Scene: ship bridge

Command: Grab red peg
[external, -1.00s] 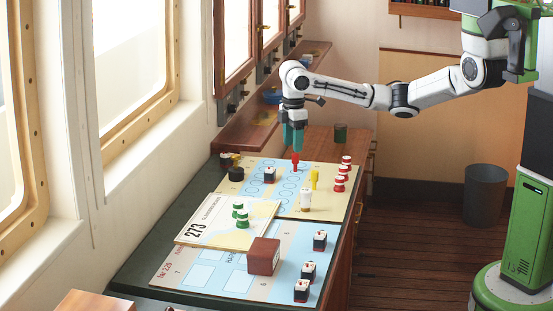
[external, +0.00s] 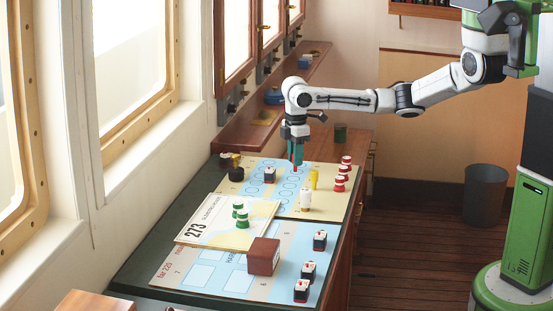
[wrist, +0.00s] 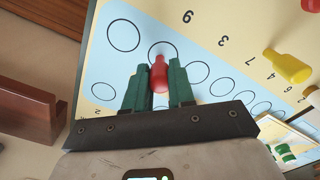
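The red peg (wrist: 159,74) stands between the two green fingers of my gripper (wrist: 160,88) in the wrist view, with a finger against each side. In the external view my gripper (external: 295,152) points straight down at the far part of the board (external: 262,208). Only a small red bit of the peg (external: 295,168) shows below the fingertips there. The fingers are close together on the peg. Its lower end is hard to see, and I cannot tell whether it still touches the board.
A yellow peg (external: 314,178) and a white peg (external: 305,199) stand near the gripper. A brown box (external: 263,256) and green-and-white pegs (external: 241,216) are nearer the camera.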

